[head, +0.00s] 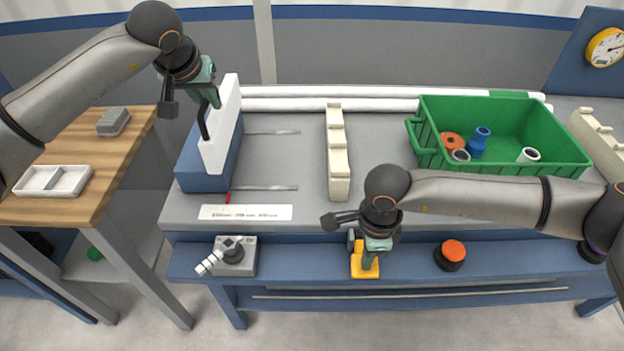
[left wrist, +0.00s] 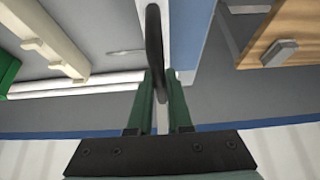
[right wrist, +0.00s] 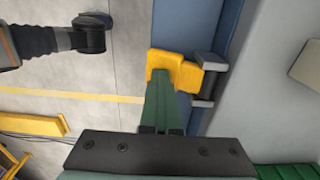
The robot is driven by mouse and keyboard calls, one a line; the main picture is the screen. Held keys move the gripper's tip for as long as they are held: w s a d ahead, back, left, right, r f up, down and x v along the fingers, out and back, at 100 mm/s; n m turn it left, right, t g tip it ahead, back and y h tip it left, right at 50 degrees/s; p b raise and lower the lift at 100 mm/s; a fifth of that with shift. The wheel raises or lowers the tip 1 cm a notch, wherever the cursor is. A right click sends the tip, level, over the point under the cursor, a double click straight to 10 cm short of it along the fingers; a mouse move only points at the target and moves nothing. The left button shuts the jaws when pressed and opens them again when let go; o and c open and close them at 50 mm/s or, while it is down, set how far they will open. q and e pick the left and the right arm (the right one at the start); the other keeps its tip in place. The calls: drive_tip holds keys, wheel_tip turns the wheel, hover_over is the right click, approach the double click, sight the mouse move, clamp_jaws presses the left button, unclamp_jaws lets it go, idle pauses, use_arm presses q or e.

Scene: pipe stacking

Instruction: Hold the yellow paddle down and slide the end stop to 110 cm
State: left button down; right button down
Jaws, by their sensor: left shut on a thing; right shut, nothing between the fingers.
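The end stop (head: 229,130) is a white upright plate on a blue block at the left end of the grey bench. My left gripper (head: 211,97) is shut on its black handle, which also shows between the fingers in the left wrist view (left wrist: 155,45). A red pointer (head: 228,198) stands below the block by a white scale strip (head: 245,212), whose marks are too small to read. The yellow paddle (head: 364,270) is on the bench's front ledge. My right gripper (head: 370,264) is shut and empty, its tips at the paddle; the right wrist view shows them overlapping the paddle (right wrist: 188,77).
A cream notched rack (head: 337,160) stands mid-bench, right of the end stop. Two slots cross the clear grey surface between them. White pipes lie along the back. A green crate (head: 428,160) holds fittings. A joystick box (head: 234,257) and an orange button (head: 454,250) flank the paddle.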

use_arm(q)
drive_tip(key=shift+a, duration=0.35)
use_arm(e)
drive_tip(key=shift+s+d+f, duration=0.1)
drive_tip(key=shift+d+f, duration=0.05)
drive_tip(key=shift+f, duration=0.1)
use_arm(q)
drive_tip(key=shift+d, duration=0.1)
use_arm(e)
drive_tip(key=shift+r, duration=2.25)
use_arm(q)
drive_tip(key=c, duration=1)
unclamp_jaws()
drive_tip(key=shift+w+f, duration=0.15)
drive_tip(key=shift+c, duration=0.2)
drive_tip(key=o, duration=0.5)
drive_tip(key=shift+r, duration=0.2)
drive_tip(key=shift+v, duration=3.45)
